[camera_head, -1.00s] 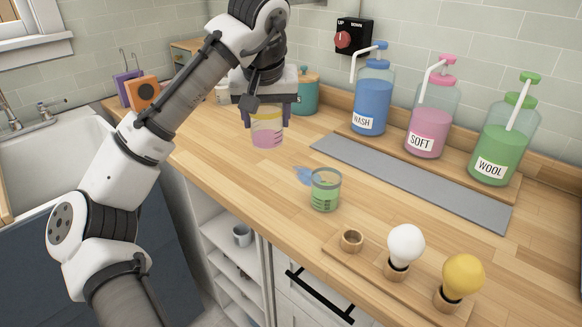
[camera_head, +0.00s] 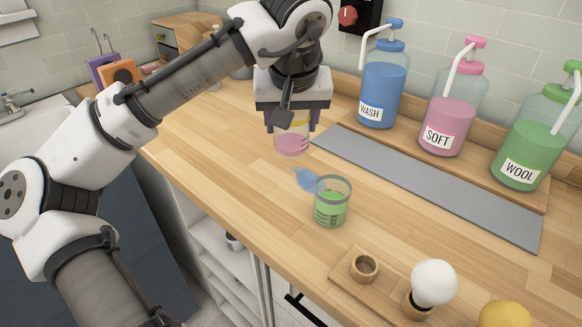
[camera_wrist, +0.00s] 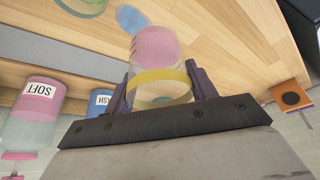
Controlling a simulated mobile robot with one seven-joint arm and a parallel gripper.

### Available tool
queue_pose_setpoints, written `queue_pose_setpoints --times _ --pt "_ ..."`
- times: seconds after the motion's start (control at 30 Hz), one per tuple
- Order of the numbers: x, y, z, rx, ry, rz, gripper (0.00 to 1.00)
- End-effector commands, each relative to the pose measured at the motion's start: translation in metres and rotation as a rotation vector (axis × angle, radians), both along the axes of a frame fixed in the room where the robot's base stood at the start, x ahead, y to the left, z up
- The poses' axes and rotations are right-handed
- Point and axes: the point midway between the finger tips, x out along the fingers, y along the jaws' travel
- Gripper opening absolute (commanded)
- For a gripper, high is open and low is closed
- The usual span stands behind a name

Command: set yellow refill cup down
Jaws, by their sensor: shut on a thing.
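The yellow refill cup is a clear cup with a yellow band and pink liquid (camera_head: 292,144). It is held in my gripper (camera_head: 292,120), which is shut on it. In the head view the cup is upright at the level of the left end of the grey mat; a gap below it is hard to judge. In the wrist view the cup (camera_wrist: 160,75) sits between the two dark fingers (camera_wrist: 160,88), its yellow band near them. The upper part of the cup is mostly hidden by my gripper in the head view.
A cup of green liquid (camera_head: 331,204) stands in front, beside a blue spill-like patch (camera_head: 305,180). A grey mat (camera_head: 430,190) lies before the WASH (camera_head: 383,88), SOFT (camera_head: 453,110) and WOOL (camera_head: 535,140) pump bottles. Counter left of the cup is clear.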

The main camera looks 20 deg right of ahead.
Motion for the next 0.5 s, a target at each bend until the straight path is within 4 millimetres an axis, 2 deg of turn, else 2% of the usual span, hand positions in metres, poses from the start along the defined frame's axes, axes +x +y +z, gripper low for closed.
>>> queue_pose_setpoints --times 0.1,0.2,0.5 --pt "0.0 0.001 -0.031 0.002 0.002 -0.001 0.35" --pt "0.0 0.001 -0.05 0.001 0.002 0.0 0.35" --pt "0.0 0.001 -0.082 0.001 0.002 0.0 0.35"
